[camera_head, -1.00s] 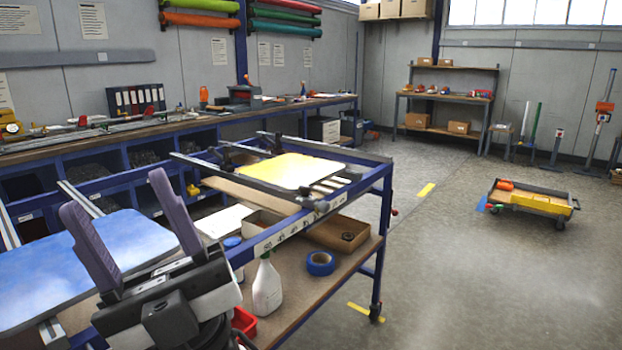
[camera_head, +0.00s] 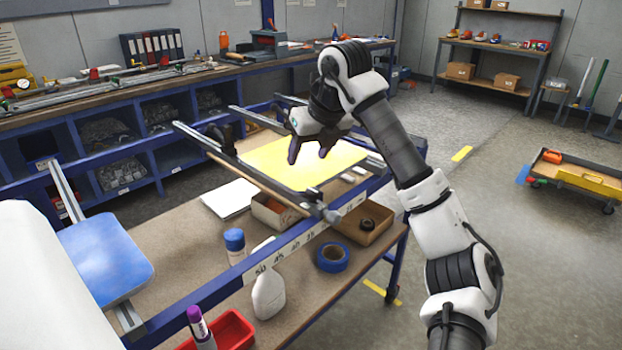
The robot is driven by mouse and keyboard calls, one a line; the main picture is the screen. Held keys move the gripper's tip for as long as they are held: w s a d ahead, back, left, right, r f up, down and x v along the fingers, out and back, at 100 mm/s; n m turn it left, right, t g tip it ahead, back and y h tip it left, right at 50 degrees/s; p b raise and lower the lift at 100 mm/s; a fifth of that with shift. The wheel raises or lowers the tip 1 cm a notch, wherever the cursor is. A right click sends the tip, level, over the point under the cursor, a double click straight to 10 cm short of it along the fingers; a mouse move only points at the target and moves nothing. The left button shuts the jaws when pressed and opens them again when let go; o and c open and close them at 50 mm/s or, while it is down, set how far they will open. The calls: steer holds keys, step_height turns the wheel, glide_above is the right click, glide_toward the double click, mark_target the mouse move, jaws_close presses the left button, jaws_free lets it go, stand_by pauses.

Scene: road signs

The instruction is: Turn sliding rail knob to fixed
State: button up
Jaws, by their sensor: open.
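A yellow road sign panel (camera_head: 290,172) lies flat on the blue frame. A long grey sliding rail (camera_head: 240,165) runs along the panel's left side. A small grey knob-like part (camera_head: 330,214) is at its near end, and a dark clamp (camera_head: 220,132) stands near its far end. I cannot tell which part is the task's knob or how it is turned. My gripper (camera_head: 309,156) is open with dark fingers pointing down, above the yellow panel and to the right of the rail. It appears empty and apart from the rail; its height is unclear.
A blue panel (camera_head: 103,258) lies on the frame at left. The lower shelf holds a white bottle (camera_head: 268,292), blue tape (camera_head: 332,257), a red bin (camera_head: 225,332) and cardboard boxes. The blue front bar (camera_head: 225,283) crosses before them.

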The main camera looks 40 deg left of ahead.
mark_target(313, 190)
steer(key=shift+m+t+h, duration=0.4)
steer(key=shift+m+h, duration=0.1)
steer(key=p+x, duration=0.1)
steer(key=x, duration=0.3)
steer(key=w+d+p+x, duration=0.1)
steer(key=x, duration=0.3)
steer(key=w+d+p+x, duration=0.1)
steer(key=x, duration=0.3)
steer(key=shift+w+a+f, duration=0.2)
steer(key=shift+w+f, duration=0.1)
steer(key=shift+f, duration=0.2)
steer(key=shift+c, duration=0.2)
steer(key=c, duration=0.9)
